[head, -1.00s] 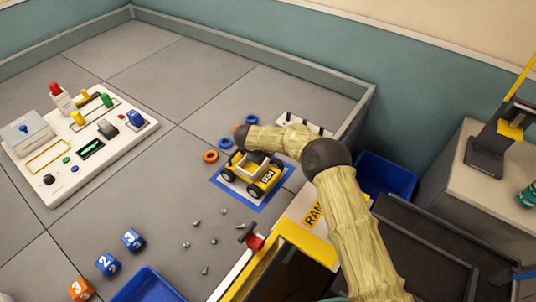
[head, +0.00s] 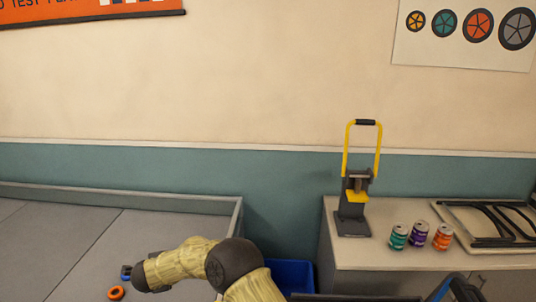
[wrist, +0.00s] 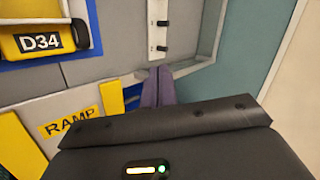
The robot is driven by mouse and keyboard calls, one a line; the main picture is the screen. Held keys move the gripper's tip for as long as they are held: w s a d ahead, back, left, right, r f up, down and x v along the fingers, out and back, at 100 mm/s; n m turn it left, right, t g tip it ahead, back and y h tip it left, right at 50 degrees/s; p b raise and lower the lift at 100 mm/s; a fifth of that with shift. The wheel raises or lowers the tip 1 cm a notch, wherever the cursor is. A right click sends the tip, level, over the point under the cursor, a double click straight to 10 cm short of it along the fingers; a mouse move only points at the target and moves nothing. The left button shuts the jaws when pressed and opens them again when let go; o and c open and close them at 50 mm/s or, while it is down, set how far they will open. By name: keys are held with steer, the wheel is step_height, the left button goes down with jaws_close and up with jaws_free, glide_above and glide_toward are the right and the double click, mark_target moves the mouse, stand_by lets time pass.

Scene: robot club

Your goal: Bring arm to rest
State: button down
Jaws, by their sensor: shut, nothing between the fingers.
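My arm, in pale yellow ribbed covering with dark joints, reaches in from the bottom of the head view, over the corner of the walled grey floor area (head: 75,245). My gripper does not show in the head view.
The wrist view shows a yellow vehicle marked D34 (wrist: 42,40) and a RAMP label (wrist: 68,123). In the head view, a blue bin (head: 290,275) stands beside the wall. A counter (head: 400,258) at right holds a lever press (head: 352,210) and three coloured cans (head: 420,236).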

steer(key=w+d+r+n+t+y, duration=0.1)
steer(key=w+d+r+n+y, duration=0.15)
steer(key=d+r+n, duration=0.45)
steer(key=s+d+r+n+g+p, duration=0.15)
steer(key=d+r, duration=0.25)
steer(key=d, duration=0.4)
steer(key=s+d+r+n, duration=0.2)
steer(key=d+r, duration=0.1)
steer(key=d, duration=0.4)
steer(key=s+d+n+g+h+p, duration=0.1)
steer(key=s+d+n+g+h, duration=0.3)
steer(key=s+d, duration=2.1)
steer(key=shift+d+g, duration=0.85)
steer(key=shift+g, duration=0.1)
steer(key=shift+r, duration=0.1)
